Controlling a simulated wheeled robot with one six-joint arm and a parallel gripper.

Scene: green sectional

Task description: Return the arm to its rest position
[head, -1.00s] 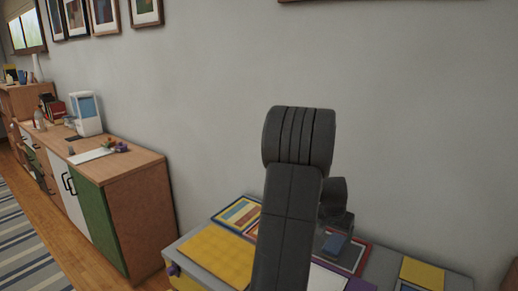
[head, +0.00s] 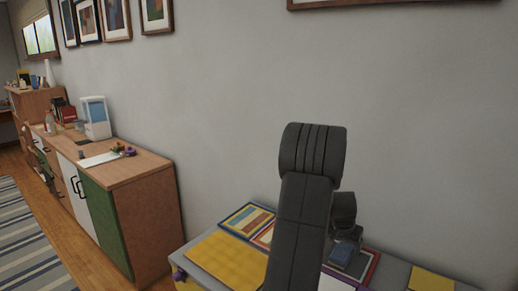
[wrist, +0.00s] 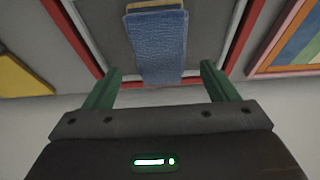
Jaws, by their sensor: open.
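My arm (head: 302,220) rises in the middle of the head view, and its dark links hide part of the table behind it. My gripper (wrist: 160,69) shows in the wrist view with two green fingers spread apart. A blue textured object (wrist: 160,48) shows between and beyond the fingers, with clear gaps on both sides. It seems to be the small blue thing (head: 341,256) on the table, right of my arm in the head view. Nothing is visibly gripped. The fingertips are hidden in the head view.
A grey table (head: 397,272) with yellow panels (head: 222,259) and colourful framed panels (head: 251,218) stands against the wall. A wooden cabinet (head: 150,225) with a green door is at left, carrying a white appliance (head: 95,118). Open floor with a striped rug (head: 30,235) lies at far left.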

